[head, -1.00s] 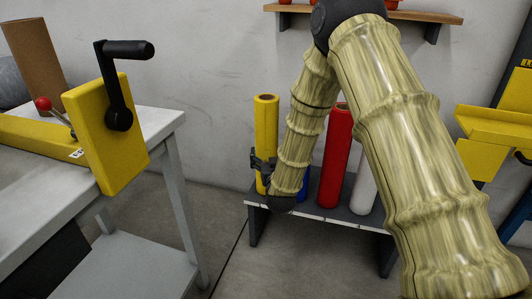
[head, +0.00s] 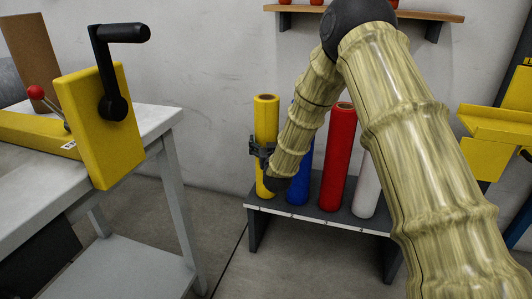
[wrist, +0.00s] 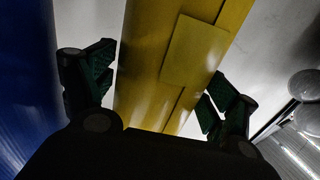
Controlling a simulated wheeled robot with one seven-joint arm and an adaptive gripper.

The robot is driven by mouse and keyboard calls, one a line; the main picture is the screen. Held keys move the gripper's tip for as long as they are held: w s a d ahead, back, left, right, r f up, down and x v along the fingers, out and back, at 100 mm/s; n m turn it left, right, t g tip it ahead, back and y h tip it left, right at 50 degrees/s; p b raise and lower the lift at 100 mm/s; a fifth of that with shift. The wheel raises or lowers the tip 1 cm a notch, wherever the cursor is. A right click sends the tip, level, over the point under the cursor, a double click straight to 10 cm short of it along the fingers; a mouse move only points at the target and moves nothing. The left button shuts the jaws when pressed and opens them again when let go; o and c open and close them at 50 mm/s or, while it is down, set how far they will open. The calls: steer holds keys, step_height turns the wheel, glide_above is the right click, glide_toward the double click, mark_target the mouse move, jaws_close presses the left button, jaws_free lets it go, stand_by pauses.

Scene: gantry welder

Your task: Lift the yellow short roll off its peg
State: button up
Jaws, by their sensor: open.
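The yellow short roll (head: 266,121) stands upright at the left end of a dark grey rack in the head view. My gripper (head: 260,146) is at its mid-height, with the roll between its fingers. In the wrist view the yellow roll (wrist: 178,65) fills the middle, between the two dark green-padded fingers of my gripper (wrist: 160,88). The fingers are open, with a visible gap on the left side; contact on the right is hard to tell. The peg is hidden inside the roll.
The rack (head: 308,215) also holds a blue roll (head: 299,186), a red roll (head: 337,160) and a white roll (head: 366,187). The blue one (wrist: 25,80) is close beside my gripper. A workbench (head: 165,124) with a yellow crank device (head: 98,125) stands left. A wall shelf (head: 430,17) is above.

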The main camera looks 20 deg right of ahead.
steer(key=c, duration=1.6)
steer(key=shift+r, duration=0.2)
steer(key=shift+c, duration=1.1)
